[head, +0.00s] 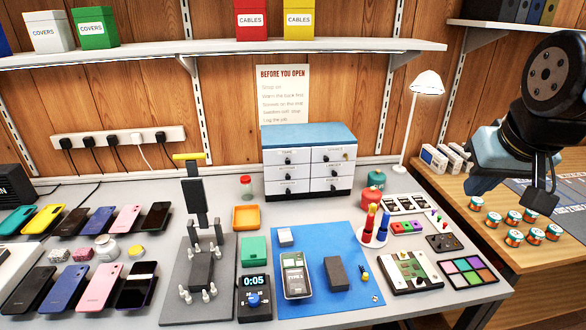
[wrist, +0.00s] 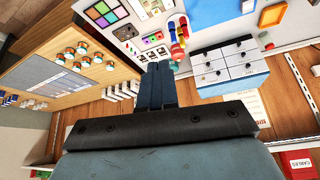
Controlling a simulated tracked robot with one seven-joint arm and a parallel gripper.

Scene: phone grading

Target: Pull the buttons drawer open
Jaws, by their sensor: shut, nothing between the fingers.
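A small white drawer cabinet (head: 308,172) with a blue top stands at the back of the white table. It has two columns of drawers with dark knobs, and all its fronts look closed. The labels are too small to read surely, so I cannot tell which one is the buttons drawer. The cabinet also shows upside down in the wrist view (wrist: 232,66). My gripper (head: 540,196) is at the far right, above the wooden side table and well apart from the cabinet. In the wrist view its fingers (wrist: 158,84) are together and empty.
A red bottle (head: 372,182), a cup of coloured tools (head: 373,233) and a white lamp (head: 413,120) stand right of the cabinet. A blue mat (head: 330,292) with phones lies before it. Several small jars (head: 514,238) stand under my gripper. A shelf (head: 230,50) runs above.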

